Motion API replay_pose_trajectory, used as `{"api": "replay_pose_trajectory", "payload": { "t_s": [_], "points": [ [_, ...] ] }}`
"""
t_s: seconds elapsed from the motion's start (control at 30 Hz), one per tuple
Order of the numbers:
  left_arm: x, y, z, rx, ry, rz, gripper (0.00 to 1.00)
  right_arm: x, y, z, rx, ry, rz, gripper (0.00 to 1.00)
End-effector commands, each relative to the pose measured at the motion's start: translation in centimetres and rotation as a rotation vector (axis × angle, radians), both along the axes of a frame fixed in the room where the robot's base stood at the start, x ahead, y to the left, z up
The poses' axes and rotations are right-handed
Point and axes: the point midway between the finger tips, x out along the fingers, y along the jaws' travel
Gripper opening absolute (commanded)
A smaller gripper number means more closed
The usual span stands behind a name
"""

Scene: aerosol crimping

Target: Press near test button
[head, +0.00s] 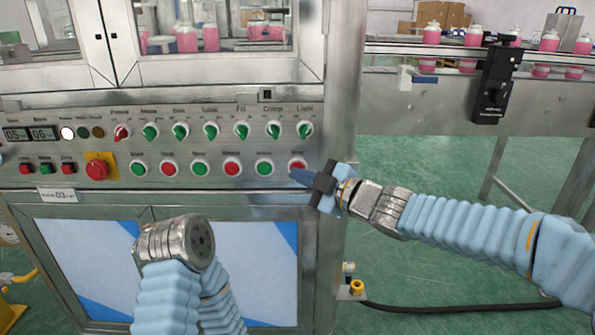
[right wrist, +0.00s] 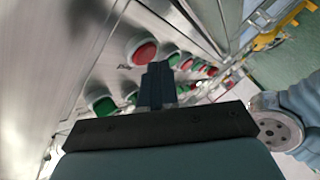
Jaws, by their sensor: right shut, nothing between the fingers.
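The control panel (head: 215,148) on the machine front carries a lower row of round green and red push buttons. Its right-end red button (head: 297,164) has a small label above it that I cannot read clearly, so I cannot tell which is the test button. My right gripper (head: 300,176) is shut and empty, its tip at the lower edge of that red button. In the right wrist view the dark fingers (right wrist: 157,82) point towards a red button (right wrist: 143,52). I cannot tell whether they touch it. My left gripper is not visible; only the left arm shows.
A row of selector knobs (head: 242,130) runs above the buttons. A red emergency stop (head: 97,170) on a yellow plate sits at the left. A conveyor (head: 425,100) with pink bottles stands at the right. The green floor (head: 440,165) below it shows open space.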

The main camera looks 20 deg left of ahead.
Motion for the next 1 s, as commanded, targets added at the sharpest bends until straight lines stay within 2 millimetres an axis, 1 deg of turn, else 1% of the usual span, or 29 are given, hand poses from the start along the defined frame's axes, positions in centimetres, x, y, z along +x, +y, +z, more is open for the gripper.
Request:
{"api": "replay_pose_trajectory", "payload": {
  "t_s": [0.03, 0.13, 0.47, 0.73, 0.9, 1.0],
  "points": [
    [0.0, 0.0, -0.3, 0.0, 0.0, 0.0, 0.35, -0.3, -0.1, -0.2, 0.0, -0.001, 0.0, 0.0],
    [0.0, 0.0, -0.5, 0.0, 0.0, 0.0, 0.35, -0.6, -0.2, -0.1, -0.001, 0.0, 0.001, 0.0],
    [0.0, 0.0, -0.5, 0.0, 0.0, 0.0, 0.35, -0.9, -0.2, -0.1, -0.001, -0.001, 0.001, 0.0],
    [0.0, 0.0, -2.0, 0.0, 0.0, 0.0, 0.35, -3.2, -0.9, -0.2, 0.001, -0.001, 0.002, 0.0],
    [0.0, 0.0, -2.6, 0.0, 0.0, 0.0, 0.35, -4.8, -1.3, -0.2, -0.001, -0.001, 0.001, 0.0],
    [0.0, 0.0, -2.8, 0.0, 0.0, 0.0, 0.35, -5.3, -1.5, -0.1, 0.0, -0.001, 0.001, 0.0]
  ]
}}
